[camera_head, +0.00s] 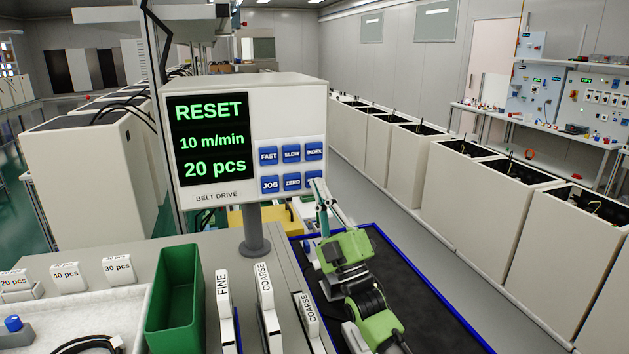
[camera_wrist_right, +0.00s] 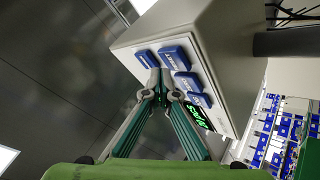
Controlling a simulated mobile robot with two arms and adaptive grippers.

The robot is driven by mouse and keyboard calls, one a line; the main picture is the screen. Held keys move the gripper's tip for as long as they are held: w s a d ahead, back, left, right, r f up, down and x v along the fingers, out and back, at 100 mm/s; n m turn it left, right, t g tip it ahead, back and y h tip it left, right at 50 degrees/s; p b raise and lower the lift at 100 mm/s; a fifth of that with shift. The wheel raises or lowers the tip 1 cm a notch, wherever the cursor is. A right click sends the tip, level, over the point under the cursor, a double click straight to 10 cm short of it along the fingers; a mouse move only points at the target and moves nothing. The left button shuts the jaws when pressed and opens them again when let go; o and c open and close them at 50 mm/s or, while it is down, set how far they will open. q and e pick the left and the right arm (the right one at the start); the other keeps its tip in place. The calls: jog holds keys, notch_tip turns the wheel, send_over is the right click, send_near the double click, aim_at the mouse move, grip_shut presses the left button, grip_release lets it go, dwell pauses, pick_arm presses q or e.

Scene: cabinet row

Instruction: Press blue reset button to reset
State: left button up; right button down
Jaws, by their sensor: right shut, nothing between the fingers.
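A pale control box (camera_head: 243,95) labelled BELT DRIVE stands on a grey post. Its dark screen (camera_head: 208,138) shows RESET, 10 m/min and 20 pcs in green. Blue buttons sit in two rows: FAST, SLOW and INDEX above, JOG (camera_head: 270,184), ZERO (camera_head: 292,181) and a lower right button (camera_head: 313,176) below. My right gripper (camera_head: 318,184) is shut and empty, its tips overlapping that last button, whose label is largely covered. In the right wrist view, the closed fingertips (camera_wrist_right: 157,78) are close to a blue button (camera_wrist_right: 147,59); contact cannot be told. My left gripper is out of view.
A dark belt (camera_head: 395,285) with blue edges runs below my right arm. A green bin (camera_head: 174,300), FINE and COARSE tabs (camera_head: 265,290) and pcs blocks (camera_head: 68,277) occupy the front left. A yellow block (camera_head: 278,221) is behind the post. Cabinets line the right.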

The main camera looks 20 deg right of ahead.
dwell(0.3)
jog(key=shift+w+b, duration=0.45)
jog(key=shift+w+b, duration=0.4)
jog(key=shift+b, duration=0.1)
dwell(0.5)
jog(key=shift+s, duration=0.15)
jog(key=shift+s+p, duration=0.6)
jog(key=shift+s, duration=0.15)
